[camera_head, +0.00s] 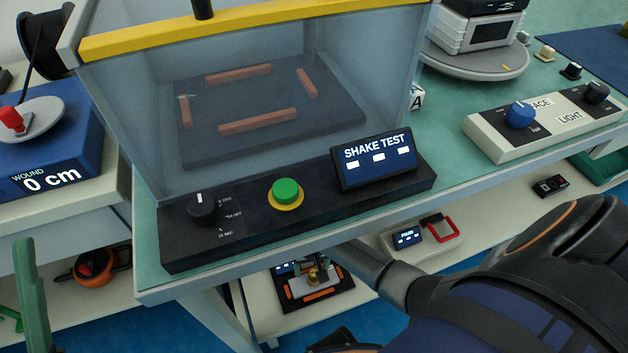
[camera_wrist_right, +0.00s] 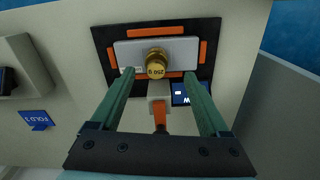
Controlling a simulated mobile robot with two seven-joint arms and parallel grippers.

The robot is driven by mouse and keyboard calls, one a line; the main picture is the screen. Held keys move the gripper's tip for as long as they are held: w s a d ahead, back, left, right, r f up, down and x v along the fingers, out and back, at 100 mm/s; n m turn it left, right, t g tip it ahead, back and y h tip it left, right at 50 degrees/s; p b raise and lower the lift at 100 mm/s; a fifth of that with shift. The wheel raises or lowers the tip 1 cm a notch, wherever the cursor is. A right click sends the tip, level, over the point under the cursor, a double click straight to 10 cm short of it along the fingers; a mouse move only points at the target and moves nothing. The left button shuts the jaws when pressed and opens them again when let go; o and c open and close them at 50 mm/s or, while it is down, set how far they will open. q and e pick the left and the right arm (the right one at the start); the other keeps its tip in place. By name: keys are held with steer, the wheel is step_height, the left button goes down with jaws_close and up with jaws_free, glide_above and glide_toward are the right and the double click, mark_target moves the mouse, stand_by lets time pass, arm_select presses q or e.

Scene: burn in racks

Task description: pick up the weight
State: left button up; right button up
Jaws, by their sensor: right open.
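The weight (camera_wrist_right: 156,65) is a small brass cylinder marked 250 g, standing on a grey plate (camera_wrist_right: 185,50) within a dark square tray with orange strips. It also shows in the head view (camera_head: 314,276), on the lower shelf under the bench edge. My right gripper (camera_wrist_right: 158,74) is open, its two green fingers on either side of the weight's line, with the weight around the fingertips and not gripped. Whether the fingers touch the plate cannot be told. A green finger of my left gripper (camera_head: 30,290) shows at the left edge; its jaw gap is unclear.
The bench with the shake test box (camera_head: 270,100) and its control panel overhangs the lower shelf. A small display with a red loop (camera_head: 440,228) sits to the right on the shelf. An orange round object (camera_head: 95,265) lies on the left shelf.

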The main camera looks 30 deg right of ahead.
mark_target(314, 275)
steer(key=f+b, duration=0.2)
steer(key=f, duration=0.1)
steer(key=f+b, duration=0.1)
steer(key=shift+s+d+f, duration=0.25)
steer(key=shift+f, duration=0.15)
arm_select(q)
steer(key=f, duration=0.3)
steer(key=shift+d+f+n, duration=0.15)
steer(key=shift+d+n, duration=0.05)
steer(key=shift+n, duration=0.1)
arm_select(e)
steer(key=shift+r, duration=0.1)
jaws_close()
